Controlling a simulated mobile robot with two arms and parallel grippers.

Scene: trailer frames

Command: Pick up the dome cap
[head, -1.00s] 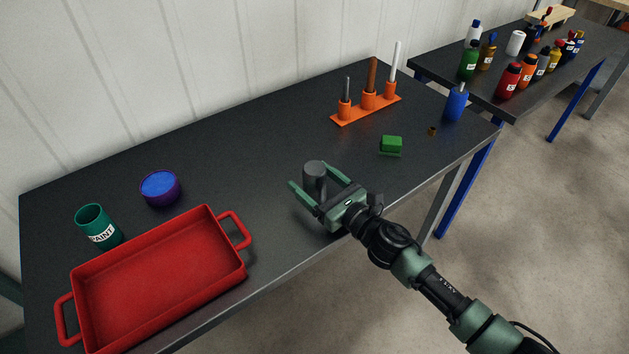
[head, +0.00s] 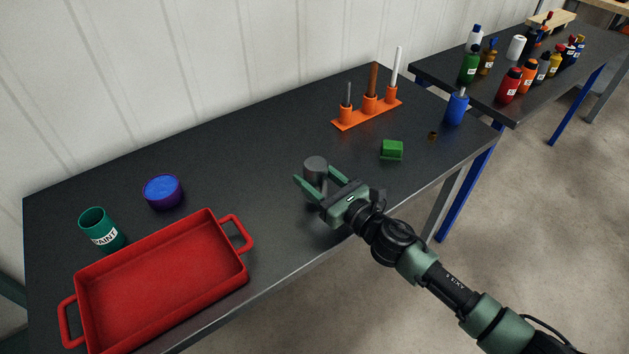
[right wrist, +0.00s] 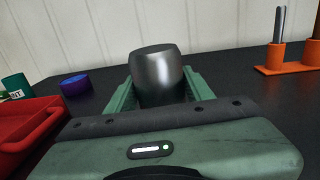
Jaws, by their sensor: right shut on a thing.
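The dome cap, a dark grey rounded piece with a flat-looking top (head: 316,163), is between the fingers of my right gripper (head: 311,174) over the front middle of the black table. In the right wrist view the cap (right wrist: 158,72) looks metallic and upright, with a green finger against each side. My right gripper is shut on it. The cap's lower part is hidden by the gripper, and I cannot tell clearly whether its underside touches the table. My left gripper is not in view.
A red tray (head: 243,277), a teal paint cup (head: 97,222) and a blue-purple round container (head: 163,192) are at left. An orange rack (head: 346,124) with upright rods, a green block (head: 392,150) and a blue bottle (head: 456,108) are at right. The back middle of the table is clear.

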